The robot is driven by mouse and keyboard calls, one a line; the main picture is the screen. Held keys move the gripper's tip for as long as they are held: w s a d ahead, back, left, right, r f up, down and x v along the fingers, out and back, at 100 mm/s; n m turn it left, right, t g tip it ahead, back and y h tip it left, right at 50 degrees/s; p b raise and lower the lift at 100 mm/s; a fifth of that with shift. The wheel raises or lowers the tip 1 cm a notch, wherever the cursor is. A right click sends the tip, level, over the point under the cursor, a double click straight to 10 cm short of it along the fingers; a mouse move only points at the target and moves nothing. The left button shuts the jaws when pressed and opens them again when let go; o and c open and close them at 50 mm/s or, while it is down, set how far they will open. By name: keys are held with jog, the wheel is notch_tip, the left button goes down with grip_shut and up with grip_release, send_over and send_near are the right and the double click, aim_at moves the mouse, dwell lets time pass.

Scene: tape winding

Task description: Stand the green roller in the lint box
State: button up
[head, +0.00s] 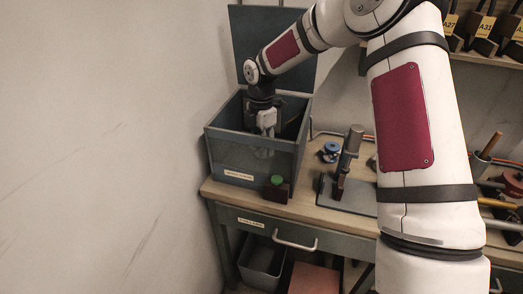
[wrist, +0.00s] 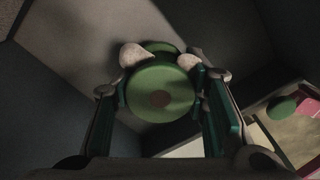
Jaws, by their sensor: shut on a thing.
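The lint box, a blue-grey open box (head: 232,155), stands at the left end of the bench with its lid (head: 275,45) raised behind it. My gripper (head: 265,125) reaches down inside this box. In the wrist view my gripper (wrist: 160,60) is shut on the green roller (wrist: 165,85), which shows a round green end with a brown centre. The grey inner walls of the box surround it. The roller's lower end and any contact with the box floor are hidden. In the head view I cannot make out the roller.
A dark block with a green knob (head: 277,180) stands just in front of the box. A grey stand on a flat base (head: 345,192) and a blue spool (head: 331,150) are to the right. A grey bin (head: 262,260) is below the bench. A wall is close on the left.

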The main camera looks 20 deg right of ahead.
jog(key=shift+f, duration=1.05)
jog(key=shift+f, duration=0.15)
jog(key=o, duration=1.2)
